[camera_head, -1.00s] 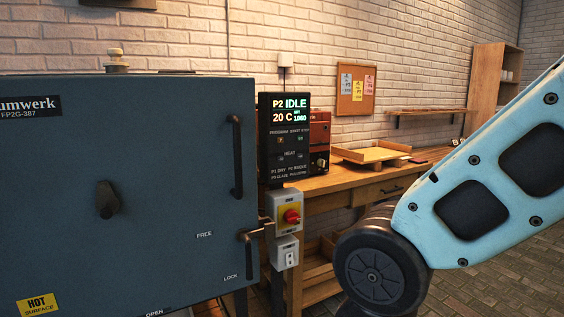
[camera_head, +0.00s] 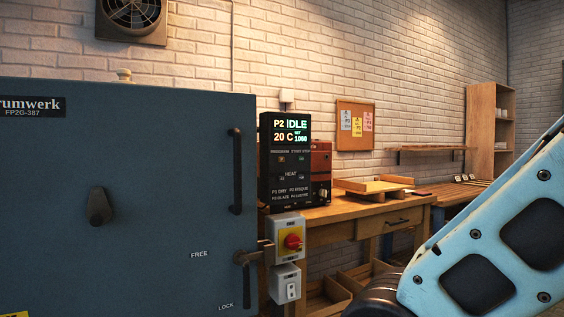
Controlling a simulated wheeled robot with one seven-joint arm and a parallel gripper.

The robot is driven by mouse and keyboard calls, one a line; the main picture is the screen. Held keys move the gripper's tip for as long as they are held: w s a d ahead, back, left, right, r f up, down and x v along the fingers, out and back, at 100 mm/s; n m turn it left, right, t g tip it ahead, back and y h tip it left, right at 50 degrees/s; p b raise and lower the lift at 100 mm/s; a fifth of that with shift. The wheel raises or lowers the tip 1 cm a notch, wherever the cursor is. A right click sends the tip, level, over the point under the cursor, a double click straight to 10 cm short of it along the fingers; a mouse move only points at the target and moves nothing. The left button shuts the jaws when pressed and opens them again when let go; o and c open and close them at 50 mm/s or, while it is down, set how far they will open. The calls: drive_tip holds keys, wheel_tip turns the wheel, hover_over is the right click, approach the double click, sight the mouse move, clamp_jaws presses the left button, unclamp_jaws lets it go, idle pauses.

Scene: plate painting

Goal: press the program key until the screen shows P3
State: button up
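The kiln's control panel (camera_head: 285,160) is a black box right of the kiln door. Its screen (camera_head: 290,130) shows P2, IDLE, 20 C and a set value of 1060. Below the screen are small keys, with the program key (camera_head: 281,158) at the left under its label. The printed list below reads P1 dry, P2 bisque, P3 glaze and P4 lustre, in small type. My light blue arm shows at the lower right, apart from the panel. My gripper is out of view.
The large dark kiln door (camera_head: 150,200) fills the left, with a vertical handle (camera_head: 236,170) and a latch (camera_head: 247,258). A red and yellow switch (camera_head: 292,241) sits below the panel. A wooden bench (camera_head: 350,209) with a tray (camera_head: 374,187) stands behind.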

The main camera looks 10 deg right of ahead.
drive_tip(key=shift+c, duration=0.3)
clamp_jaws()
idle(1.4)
